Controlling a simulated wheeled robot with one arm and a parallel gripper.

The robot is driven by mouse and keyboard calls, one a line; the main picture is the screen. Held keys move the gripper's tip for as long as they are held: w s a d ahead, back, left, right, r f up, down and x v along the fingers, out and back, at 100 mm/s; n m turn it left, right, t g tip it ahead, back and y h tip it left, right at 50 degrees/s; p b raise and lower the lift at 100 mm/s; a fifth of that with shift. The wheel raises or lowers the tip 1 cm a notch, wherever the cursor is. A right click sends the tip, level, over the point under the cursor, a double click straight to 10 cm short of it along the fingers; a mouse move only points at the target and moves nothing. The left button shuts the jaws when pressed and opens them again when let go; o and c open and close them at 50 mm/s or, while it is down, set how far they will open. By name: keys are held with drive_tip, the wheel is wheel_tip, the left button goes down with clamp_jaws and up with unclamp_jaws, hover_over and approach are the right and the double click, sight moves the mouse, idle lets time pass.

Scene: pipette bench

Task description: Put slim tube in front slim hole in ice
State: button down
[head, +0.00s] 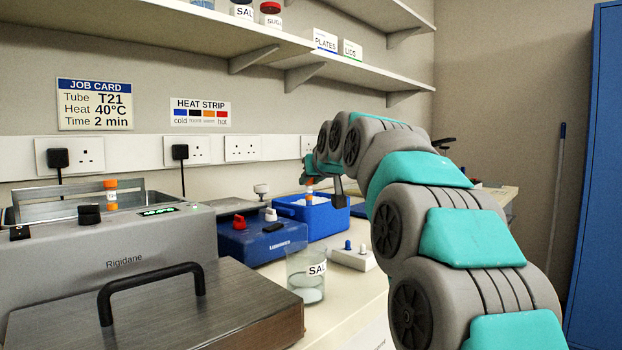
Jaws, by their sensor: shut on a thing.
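A blue box of white ice (328,218) stands on the bench beyond the blue Lumenics device. My gripper (311,182) reaches over the ice box from the right and points down. It is shut on a slim tube (309,198) with an orange-red top and a pale body. The tube is roughly upright over or in the ice; I cannot tell whether its lower end is in a hole. The ice holes are too small to make out from here.
A grey Rigidane bath (150,250) holds another orange-capped tube (111,195). Its wooden-look lid (230,310) with a black handle is in front. The blue Lumenics device (255,245), a glass SAL beaker (306,280) and a white block with knobs (352,260) stand near the ice. Shelves hang above.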

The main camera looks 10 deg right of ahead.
drive_tip(key=shift+f, duration=0.35)
drive_tip(key=c, duration=0.6)
unclamp_jaws()
drive_tip(key=b+v, duration=0.1)
drive_tip(key=v, duration=0.7)
